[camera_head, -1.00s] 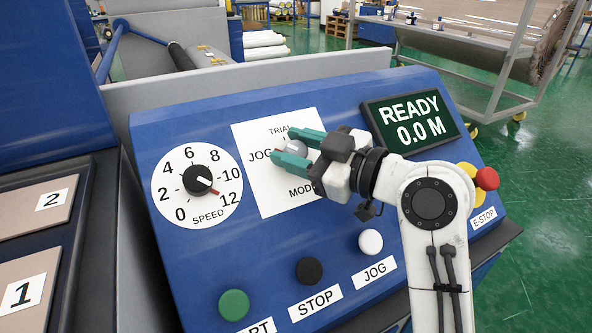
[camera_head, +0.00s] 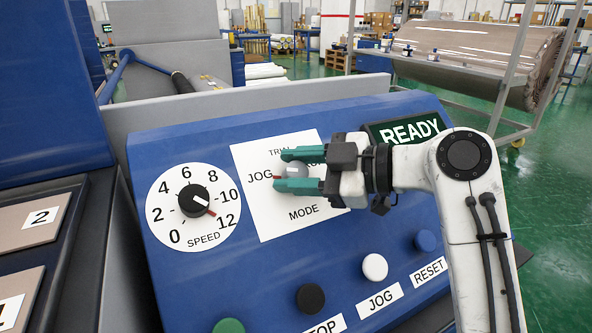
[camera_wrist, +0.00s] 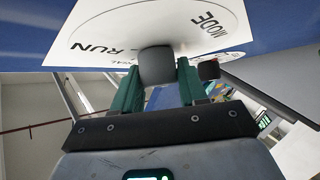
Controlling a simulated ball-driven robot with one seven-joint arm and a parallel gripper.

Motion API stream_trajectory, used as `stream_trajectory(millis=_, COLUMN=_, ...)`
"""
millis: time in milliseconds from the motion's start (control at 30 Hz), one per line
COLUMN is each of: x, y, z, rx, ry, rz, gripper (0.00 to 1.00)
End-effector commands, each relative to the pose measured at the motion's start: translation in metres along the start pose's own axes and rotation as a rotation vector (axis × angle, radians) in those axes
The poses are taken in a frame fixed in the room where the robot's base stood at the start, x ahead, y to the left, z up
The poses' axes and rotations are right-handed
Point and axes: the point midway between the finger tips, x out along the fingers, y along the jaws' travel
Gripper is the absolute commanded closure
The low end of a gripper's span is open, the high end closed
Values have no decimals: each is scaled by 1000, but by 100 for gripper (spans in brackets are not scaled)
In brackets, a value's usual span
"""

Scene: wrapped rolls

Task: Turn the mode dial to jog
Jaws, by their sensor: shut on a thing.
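The mode dial (camera_head: 292,172) is a grey round knob on a white card (camera_head: 267,215) marked TRIAL, JOG, RUN and MODE. A small red mark shows at its left side, facing the JOG label (camera_head: 260,176). My gripper (camera_head: 284,170) comes from the right with its teal fingers shut on the dial, one above and one below. In the wrist view, the dial (camera_wrist: 156,66) shows as a dark grey block between the fingertips (camera_wrist: 160,82). The fingers hide part of the dial and the RUN label.
The speed dial (camera_head: 194,201) is close on the left. Below are a black button (camera_head: 310,298), a white button (camera_head: 375,267) and a blue button (camera_head: 427,240). A READY display (camera_head: 408,132) is partly behind my arm. Numbered tan panels (camera_head: 37,220) lie at far left.

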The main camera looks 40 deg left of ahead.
Motion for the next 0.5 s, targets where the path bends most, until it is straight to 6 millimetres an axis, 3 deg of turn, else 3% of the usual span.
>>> stream_trajectory(millis=167, x=0, y=-1, z=1, rx=1, ry=-2, rz=-3, gripper=88)
stream_trajectory(millis=200, x=0, y=-1, z=1, rx=2, ry=-2, rz=-3, gripper=55)
stream_trajectory(millis=400, x=0, y=-1, z=1, rx=1, ry=-2, rz=-1, gripper=37)
stream_trajectory(millis=500, x=0, y=0, z=1, rx=1, ry=-1, rz=0, gripper=37)
